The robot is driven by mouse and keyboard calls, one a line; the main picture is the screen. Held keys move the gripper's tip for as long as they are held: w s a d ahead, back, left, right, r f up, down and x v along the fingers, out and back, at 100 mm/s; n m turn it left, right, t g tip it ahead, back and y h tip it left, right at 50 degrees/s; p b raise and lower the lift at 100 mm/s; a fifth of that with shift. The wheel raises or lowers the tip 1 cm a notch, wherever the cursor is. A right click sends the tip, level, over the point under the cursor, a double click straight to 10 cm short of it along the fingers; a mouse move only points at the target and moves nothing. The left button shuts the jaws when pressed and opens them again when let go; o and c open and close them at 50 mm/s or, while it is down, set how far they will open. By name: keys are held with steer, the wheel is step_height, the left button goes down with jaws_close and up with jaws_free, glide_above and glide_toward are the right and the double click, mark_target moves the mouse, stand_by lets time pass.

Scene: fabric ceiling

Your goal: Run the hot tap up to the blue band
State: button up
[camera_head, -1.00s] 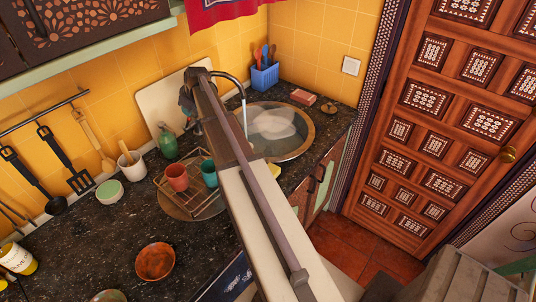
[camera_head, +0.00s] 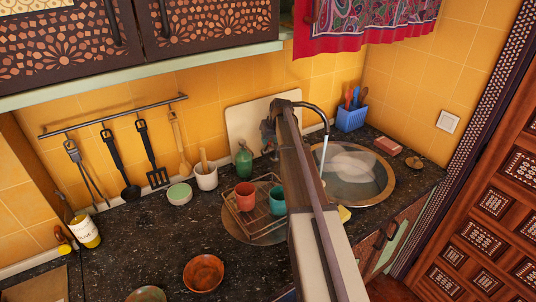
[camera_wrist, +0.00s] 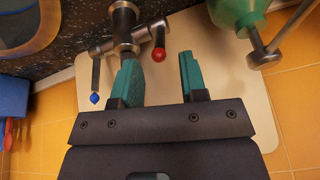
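The tap (camera_wrist: 122,40) shows in the wrist view with two levers. One has a red ball end (camera_wrist: 158,54), the other a blue tip (camera_wrist: 94,98). My gripper (camera_wrist: 159,66) is open, its teal fingers apart, with the red ball between them in the picture; I cannot tell whether either finger touches it. In the head view my arm hides most of the tap. The spout (camera_head: 318,108) arcs over the round sink (camera_head: 384,190), and a thin pale streak, seemingly water, drops from it. Whitish patches show in the sink. I cannot make out a blue band.
A green bottle (camera_head: 244,162) stands left of the tap. A cutting board (camera_head: 240,118) leans on the wall behind. A rack with a red cup (camera_head: 245,196) and a teal cup (camera_head: 277,199) stands in front. A blue utensil holder (camera_head: 351,119) is behind the sink.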

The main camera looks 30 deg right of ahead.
mark_target(267, 147)
steer(key=b+x, duration=0.3)
steer(key=x, duration=0.2)
steer(key=shift+f, duration=0.3)
steer(key=shift+r, duration=0.1)
jaws_close()
